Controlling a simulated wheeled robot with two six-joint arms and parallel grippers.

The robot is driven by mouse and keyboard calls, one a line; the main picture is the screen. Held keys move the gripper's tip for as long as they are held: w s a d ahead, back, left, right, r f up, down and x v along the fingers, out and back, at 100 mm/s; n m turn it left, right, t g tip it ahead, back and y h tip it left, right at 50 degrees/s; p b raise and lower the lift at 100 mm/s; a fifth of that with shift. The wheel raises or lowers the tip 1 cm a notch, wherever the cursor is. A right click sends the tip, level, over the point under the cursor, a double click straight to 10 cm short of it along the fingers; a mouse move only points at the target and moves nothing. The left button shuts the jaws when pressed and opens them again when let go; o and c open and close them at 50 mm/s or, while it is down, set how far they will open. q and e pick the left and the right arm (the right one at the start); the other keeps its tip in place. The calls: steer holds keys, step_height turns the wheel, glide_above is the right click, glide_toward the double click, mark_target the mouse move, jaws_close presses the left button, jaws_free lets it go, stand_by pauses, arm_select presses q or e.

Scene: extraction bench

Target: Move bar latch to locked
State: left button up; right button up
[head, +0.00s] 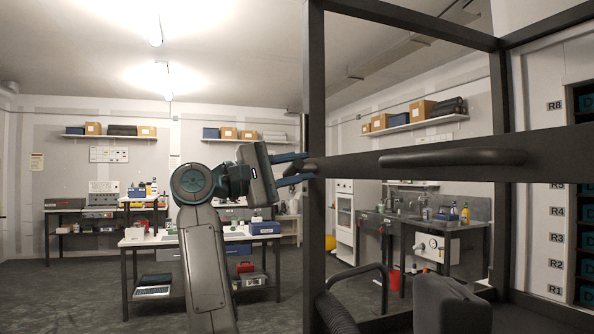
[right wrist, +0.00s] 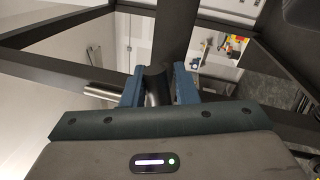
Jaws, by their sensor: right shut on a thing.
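My right gripper (head: 298,168) reaches in from the left side of the head view, at the upright post of a dark metal frame. Its blue fingers are shut on a dark, rounded latch handle (head: 309,167) at the post. In the right wrist view, the fingers (right wrist: 158,88) stand on both sides of the dark bar latch handle (right wrist: 154,84). A short silvery rod (right wrist: 101,92) shows left of the fingers. The fingers partly hide the handle, and I cannot tell the latch's exact position. My left gripper is not in view.
The dark frame's upright post (head: 316,90) and crossbar (head: 350,166) stand close to my gripper. A long black bar handle (head: 450,157) is on the crossbar. A dark hose (head: 336,314) is below. Workbenches with several items stand farther back, with open floor before them.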

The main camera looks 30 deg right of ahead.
steer(key=shift+r+m, duration=0.2)
steer(key=shift+m, duration=0.7)
steer(key=shift+c, duration=0.2)
steer(key=shift+m+g+b, duration=0.3)
steer(key=shift+m+g, duration=0.2)
steer(key=shift+m, duration=0.3)
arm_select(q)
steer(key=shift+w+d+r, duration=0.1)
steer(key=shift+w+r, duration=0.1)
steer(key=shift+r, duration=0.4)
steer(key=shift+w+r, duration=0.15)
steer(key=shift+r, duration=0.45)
arm_select(e)
steer(key=o, duration=0.8)
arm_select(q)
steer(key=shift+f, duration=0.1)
arm_select(e)
steer(key=shift+f, duration=0.1)
steer(key=shift+w+a+f, duration=0.1)
steer(key=shift+a, duration=0.05)
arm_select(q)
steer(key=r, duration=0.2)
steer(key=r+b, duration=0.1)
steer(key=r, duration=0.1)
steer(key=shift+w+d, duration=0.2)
arm_select(e)
steer(key=v, duration=1)
steer(key=shift+a, duration=0.3)
